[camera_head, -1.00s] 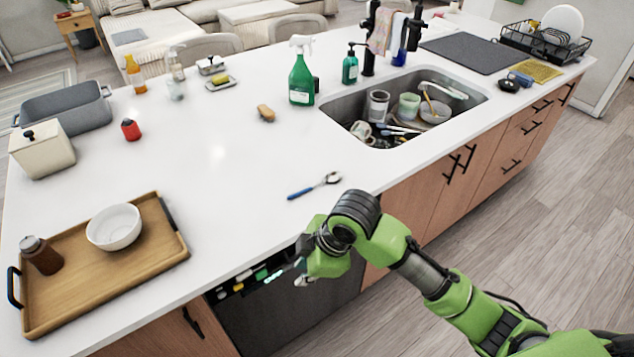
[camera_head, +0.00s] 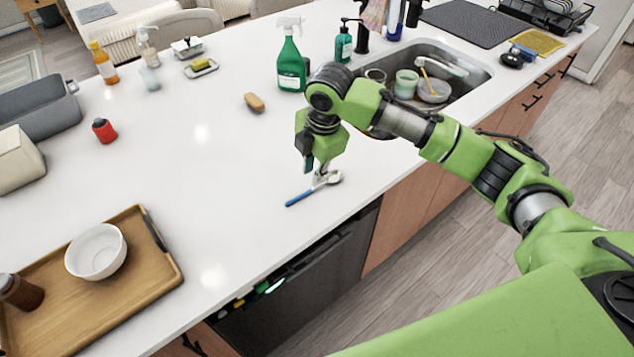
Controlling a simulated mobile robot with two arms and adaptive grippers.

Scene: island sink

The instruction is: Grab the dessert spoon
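The dessert spoon (camera_head: 300,198) lies on the white counter near its front edge. Its blue handle points to the lower left and its metal bowl to the upper right. My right gripper (camera_head: 314,170) points down just above the spoon, near the neck and bowl end. The wrist and fingers are small and partly hidden, so I cannot tell whether they are open or touch the spoon. My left gripper is not in view.
A wooden tray (camera_head: 150,277) with a white bowl (camera_head: 96,252) and a brown bottle (camera_head: 20,291) is at left. The sink (camera_head: 478,75) with dishes is at right. The counter's middle is clear.

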